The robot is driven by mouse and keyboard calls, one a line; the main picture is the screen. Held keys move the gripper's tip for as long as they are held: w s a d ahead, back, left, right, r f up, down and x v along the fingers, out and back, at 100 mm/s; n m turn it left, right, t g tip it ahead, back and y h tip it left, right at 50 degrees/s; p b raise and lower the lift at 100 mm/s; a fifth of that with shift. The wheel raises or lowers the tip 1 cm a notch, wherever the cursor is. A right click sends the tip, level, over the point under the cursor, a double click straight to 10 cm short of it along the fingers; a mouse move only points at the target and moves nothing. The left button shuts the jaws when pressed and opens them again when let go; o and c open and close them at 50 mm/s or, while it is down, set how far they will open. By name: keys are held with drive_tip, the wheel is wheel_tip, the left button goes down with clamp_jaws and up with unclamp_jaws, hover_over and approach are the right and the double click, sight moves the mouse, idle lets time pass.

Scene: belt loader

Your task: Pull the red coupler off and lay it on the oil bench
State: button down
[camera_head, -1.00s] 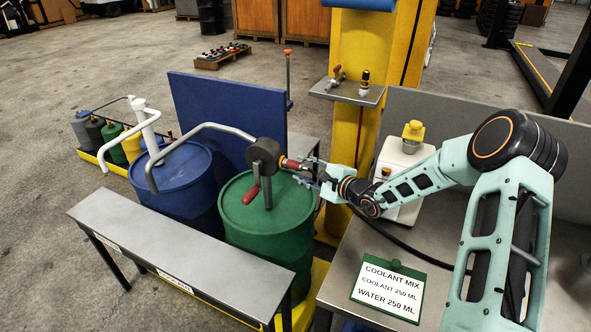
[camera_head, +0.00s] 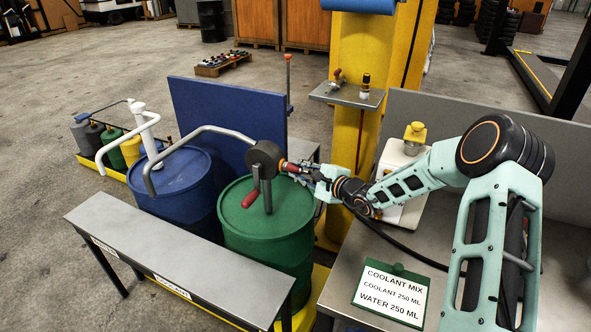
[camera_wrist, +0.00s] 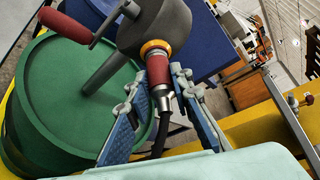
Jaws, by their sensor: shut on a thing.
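The red coupler (camera_head: 291,167) sits at the outlet of the dark grey pump head (camera_head: 264,158) on the green drum (camera_head: 238,217). In the wrist view the red coupler (camera_wrist: 158,73) meets a yellow ring on the pump head, with a metal end and black hose below it. My gripper (camera_head: 297,169) is shut on the coupler, its blue fingers on either side in the wrist view (camera_wrist: 166,78). A long grey bench (camera_head: 180,255) stands in front of the drums. Its labels are too small to read, so I cannot tell whether it is the oil bench.
A blue drum (camera_head: 178,188) with a white pump stands left of the green drum. A blue panel (camera_head: 225,115) rises behind. A yellow post with a small shelf (camera_head: 347,97) is beyond my gripper. A coolant sign (camera_head: 390,294) lies on the right bench. The grey bench top is clear.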

drive_tip(key=shift+d, duration=0.15)
drive_tip(key=shift+s+d, duration=0.2)
drive_tip(key=shift+d, duration=0.15)
drive_tip(key=shift+d+b, duration=0.15)
drive_tip(key=shift+b, duration=0.15)
idle(0.7)
drive_tip(key=shift+s+d+b, duration=0.2)
drive_tip(key=shift+s+d, duration=0.15)
drive_tip(key=shift+d, duration=0.3)
drive_tip(key=shift+s+d+b, duration=0.15)
drive_tip(key=shift+s+d, duration=0.15)
drive_tip(key=shift+d, duration=0.35)
